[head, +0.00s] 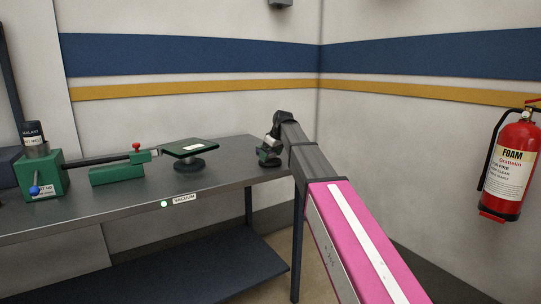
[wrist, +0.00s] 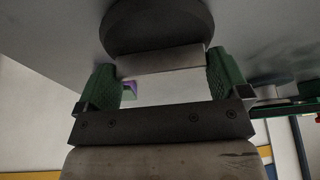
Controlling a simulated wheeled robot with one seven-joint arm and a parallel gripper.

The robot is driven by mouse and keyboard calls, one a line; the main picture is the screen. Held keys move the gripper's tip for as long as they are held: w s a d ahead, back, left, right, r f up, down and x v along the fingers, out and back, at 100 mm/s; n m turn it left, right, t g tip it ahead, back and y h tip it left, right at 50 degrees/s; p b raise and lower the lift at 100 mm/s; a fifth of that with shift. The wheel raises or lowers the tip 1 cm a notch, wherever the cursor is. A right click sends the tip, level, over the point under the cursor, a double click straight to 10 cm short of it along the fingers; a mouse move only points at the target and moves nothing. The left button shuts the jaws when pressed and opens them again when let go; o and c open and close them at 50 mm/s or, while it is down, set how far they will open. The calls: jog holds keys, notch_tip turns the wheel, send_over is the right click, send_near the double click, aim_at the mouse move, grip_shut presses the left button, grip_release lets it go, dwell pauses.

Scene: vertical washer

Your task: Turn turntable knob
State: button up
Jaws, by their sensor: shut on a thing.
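The turntable knob is a pale grey bar (wrist: 160,58) on a dark round base (wrist: 157,24), at the top middle of the wrist view. My gripper (wrist: 163,66) is shut on the bar, with a green finger pad on each side of it. In the head view my gripper (head: 267,157) is low at the right end of the metal table (head: 225,183). There the knob is mostly hidden by my gripper and arm, so its turned angle cannot be told.
Left of my gripper stands a green plate on a round dark base (head: 190,149). Further left are a green block with a red knob (head: 136,152) and a green box with a blue-balled lever (head: 40,178). A fire extinguisher (head: 512,165) hangs on the right wall.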

jog(key=n, duration=0.2)
jog(key=n+g, duration=0.1)
jog(key=n, duration=0.1)
jog(key=shift+w+g+y, duration=0.1)
jog(key=shift+g+y, duration=0.2)
jog(key=shift+y, duration=0.1)
jog(key=shift+n+g, duration=0.5)
jog(key=shift+n, duration=1)
jog(key=o, duration=0.6)
jog(key=shift+c, duration=0.2)
jog(key=v, duration=1)
jog(key=shift+d+r, duration=0.25)
jog(key=shift+r, duration=0.1)
